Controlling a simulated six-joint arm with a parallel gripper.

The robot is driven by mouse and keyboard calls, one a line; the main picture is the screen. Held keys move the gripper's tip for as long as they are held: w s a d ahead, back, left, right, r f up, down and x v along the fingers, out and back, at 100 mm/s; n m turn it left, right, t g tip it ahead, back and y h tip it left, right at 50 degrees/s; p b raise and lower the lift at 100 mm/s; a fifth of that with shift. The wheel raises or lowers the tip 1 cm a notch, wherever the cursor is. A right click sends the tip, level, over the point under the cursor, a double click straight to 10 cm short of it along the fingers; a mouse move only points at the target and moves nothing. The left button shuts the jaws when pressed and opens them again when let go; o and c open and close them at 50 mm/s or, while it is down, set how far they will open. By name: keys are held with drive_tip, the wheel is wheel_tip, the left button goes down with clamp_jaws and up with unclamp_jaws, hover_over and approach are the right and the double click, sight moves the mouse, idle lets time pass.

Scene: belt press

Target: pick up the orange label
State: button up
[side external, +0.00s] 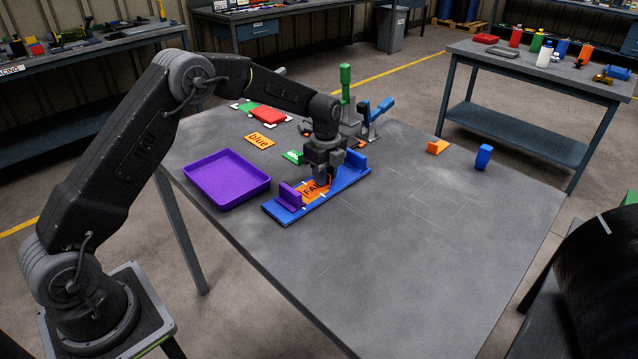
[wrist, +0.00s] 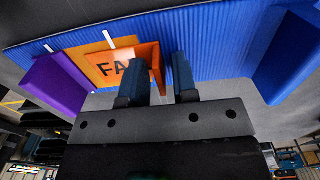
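An orange label (side external: 313,190) with dark letters starting "FA" lies on the blue ribbed base (side external: 277,212), towards its purple end block. In the wrist view the orange label (wrist: 108,68) has an upright orange tab (wrist: 158,62) at its right end. My gripper (side external: 325,181) is low over the base at that end of the label. In the wrist view my gripper's fingers (wrist: 162,72) are apart, with the tab seen between them. The right finger shows a gap to the tab; whether the left finger touches it I cannot tell. The rest of the lettering is hidden.
A purple block (side external: 289,196) and a blue block (side external: 356,159) stand at the base's ends. A purple tray (side external: 228,180) is to the left. A second orange piece marked "blue" (side external: 260,140) lies behind. The table's front right is clear.

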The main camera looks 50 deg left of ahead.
clamp_jaws()
drive_tip(key=shift+r, duration=0.45)
wheel_tip(320, 180, up, 4)
drive_tip(key=shift+s+a+f, duration=0.1)
drive_tip(key=shift+a+f, duration=0.05)
drive_tip(key=s+a+r, duration=0.6)
drive_tip(key=a+r, duration=0.1)
drive_tip(key=a, duration=0.2)
drive_tip(key=shift+s+a, duration=0.15)
drive_tip(key=shift+a, duration=0.15)
